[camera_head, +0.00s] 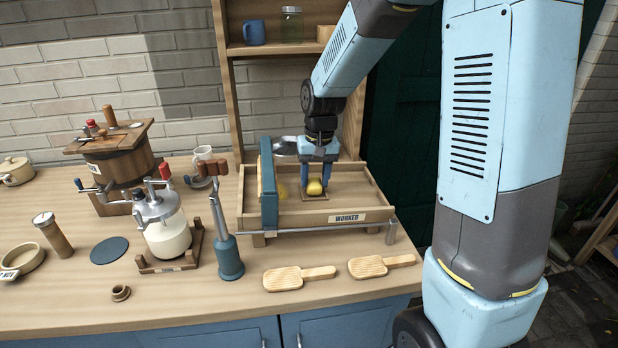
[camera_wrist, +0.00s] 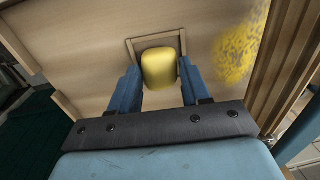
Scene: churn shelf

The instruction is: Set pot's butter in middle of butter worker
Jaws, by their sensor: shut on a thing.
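A yellow lump of butter (camera_head: 314,187) is between the blue fingers of my gripper (camera_head: 316,180), low inside the butter worker. It also shows in the wrist view (camera_wrist: 158,69), with a gripper finger (camera_wrist: 130,88) on each side. My gripper is shut on it. The butter worker (camera_head: 300,218) is a wooden tray with a "WORKER" label. Under the butter is a small square frame (camera_wrist: 138,44) on the worker's floor. I cannot tell whether the butter touches the floor. A blue upright part (camera_head: 268,186) of the worker stands left of the gripper.
Yellow crumbs (camera_wrist: 243,45) lie on the worker's floor beside the roller side. Two wooden paddles (camera_head: 298,278) (camera_head: 380,266) lie in front. A glass churn (camera_head: 166,231), a blue plunger tool (camera_head: 228,254) and a wooden barrel churn (camera_head: 122,162) stand to the left. A shelf (camera_head: 275,48) rises behind.

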